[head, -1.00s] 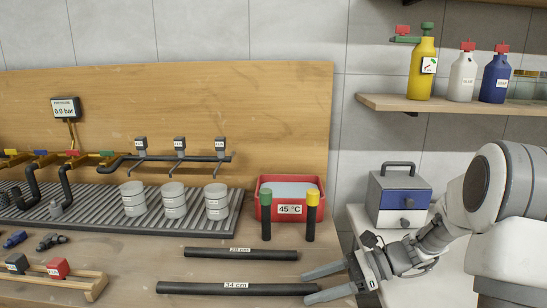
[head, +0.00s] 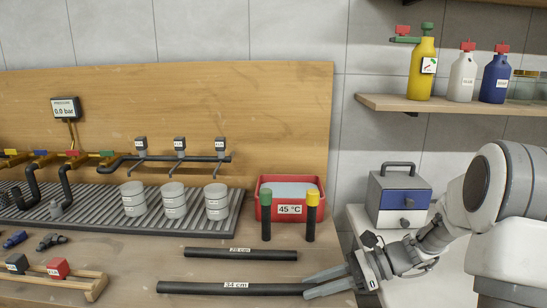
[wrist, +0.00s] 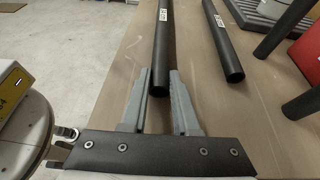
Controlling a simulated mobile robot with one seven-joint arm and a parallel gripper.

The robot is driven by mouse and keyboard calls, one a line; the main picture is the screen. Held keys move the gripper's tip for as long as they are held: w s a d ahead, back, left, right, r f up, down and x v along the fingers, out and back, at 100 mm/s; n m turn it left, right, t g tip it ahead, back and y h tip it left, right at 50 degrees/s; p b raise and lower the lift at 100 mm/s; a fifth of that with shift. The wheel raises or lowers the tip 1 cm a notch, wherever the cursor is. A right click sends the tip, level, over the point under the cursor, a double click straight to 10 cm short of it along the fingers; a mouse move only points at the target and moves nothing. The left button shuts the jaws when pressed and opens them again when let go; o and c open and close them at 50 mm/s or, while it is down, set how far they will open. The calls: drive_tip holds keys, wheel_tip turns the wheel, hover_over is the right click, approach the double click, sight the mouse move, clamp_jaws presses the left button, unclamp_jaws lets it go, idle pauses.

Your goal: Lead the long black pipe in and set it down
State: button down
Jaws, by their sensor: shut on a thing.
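The long black pipe (head: 200,287), labelled 34 cm, lies along the front of the wooden bench. My gripper (head: 304,286) is shut on its right end, one finger on each side. In the wrist view the long pipe (wrist: 161,50) runs away from between my two grey fingers (wrist: 158,90), its open end towards me. I cannot tell whether it is lifted off the bench. A shorter black pipe (head: 225,253), labelled 28 cm, lies behind it, roughly parallel; it also shows in the wrist view (wrist: 222,45).
A red tub (head: 264,213) marked 45 °C stands behind, with two upright dark tubes (head: 266,225) (head: 312,225) capped green and yellow in front of it. A ribbed tray (head: 100,216) holds several white canisters. A wooden rack (head: 60,288) stands at the front left.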

drive_tip(key=shift+r+p, duration=3.05)
drive_tip(key=shift+p, duration=0.3)
drive_tip(key=shift+s, duration=0.1)
